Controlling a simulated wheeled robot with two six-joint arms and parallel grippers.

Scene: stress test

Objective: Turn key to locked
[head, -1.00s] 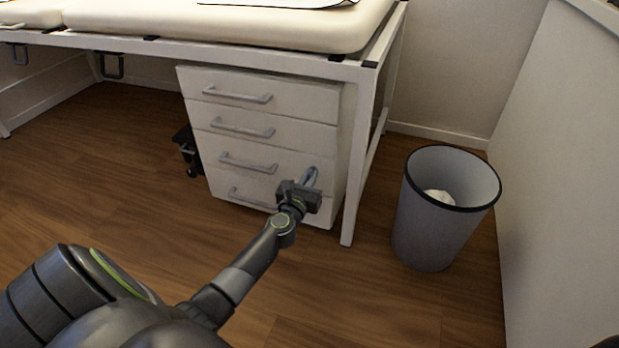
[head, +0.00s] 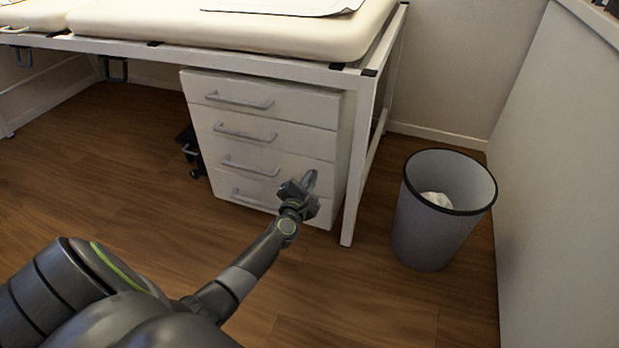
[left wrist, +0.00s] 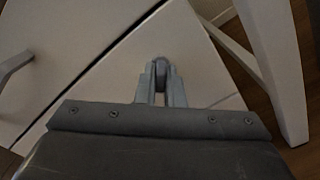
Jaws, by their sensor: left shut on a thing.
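A white drawer cabinet (head: 262,122) with several drawers stands under the bench. My left gripper (head: 308,180) is at the right part of its lower drawer fronts. In the left wrist view the two fingers (left wrist: 160,88) are shut on a small grey rounded thing, which I take for the key (left wrist: 160,66), in front of the cabinet front (left wrist: 112,82). The fingers hide most of it, and its turn position cannot be read. In the left wrist view the cabinet's edges run diagonally. My right gripper is not in view.
A padded bench (head: 230,30) on a white frame is above the cabinet. Its white leg (head: 354,165) is just right of the cabinet. A grey waste bin (head: 432,230) stands further right beside a light panel (head: 555,180). The wooden floor in front is clear.

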